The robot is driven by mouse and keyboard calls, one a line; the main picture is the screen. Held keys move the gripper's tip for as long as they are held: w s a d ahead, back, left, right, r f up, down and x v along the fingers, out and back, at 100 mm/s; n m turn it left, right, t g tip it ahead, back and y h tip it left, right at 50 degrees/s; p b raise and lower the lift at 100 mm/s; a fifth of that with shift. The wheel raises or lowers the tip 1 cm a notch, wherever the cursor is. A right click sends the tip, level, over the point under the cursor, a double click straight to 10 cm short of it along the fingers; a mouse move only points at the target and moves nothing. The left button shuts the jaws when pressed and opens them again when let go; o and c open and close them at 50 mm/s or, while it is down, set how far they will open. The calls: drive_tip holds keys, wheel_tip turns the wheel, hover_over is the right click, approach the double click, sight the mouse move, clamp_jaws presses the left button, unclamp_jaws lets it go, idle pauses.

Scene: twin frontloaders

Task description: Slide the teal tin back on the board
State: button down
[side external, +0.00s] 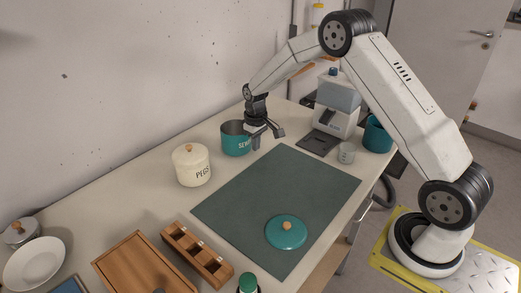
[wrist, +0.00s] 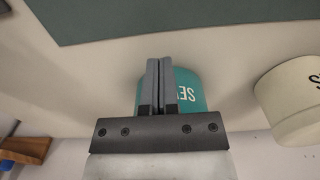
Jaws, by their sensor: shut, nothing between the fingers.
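The teal tin (side external: 235,139) stands upright and lidless on the counter, off the back-left edge of the dark green board (side external: 240,200). White lettering shows on its side. In the wrist view the tin (wrist: 187,92) is partly hidden behind my fingers. My gripper (side external: 256,147) is shut and empty, pointing down close by the tin's right side. In the wrist view my fingertips (wrist: 159,62) lie together over the tin's left part. I cannot tell whether they touch it. A teal lid (side external: 286,234) with a wooden knob lies on the board's front part.
A cream PEGS tin (side external: 191,165) stands left of the teal tin; it also shows in the wrist view (wrist: 292,100). A coffee machine (side external: 338,105), glass cup (side external: 346,153) and another teal container (side external: 377,134) stand right. A wooden rack (side external: 197,254) is front left. The board's middle is clear.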

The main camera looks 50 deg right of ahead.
drive_tip(key=shift+s, duration=0.85)
wheel_tip(320, 180, up, 10)
drive_tip(key=s+a+f+t, duration=0.1)
drive_tip(key=s+a, duration=0.4)
drive_tip(key=s, duration=0.6)
drive_tip(key=s+a+f+t, duration=0.1)
drive_tip(key=s+a, duration=0.5)
drive_tip(key=s, duration=0.4)
drive_tip(key=shift+s+a+t, duration=0.3)
drive_tip(key=shift+s, duration=0.1)
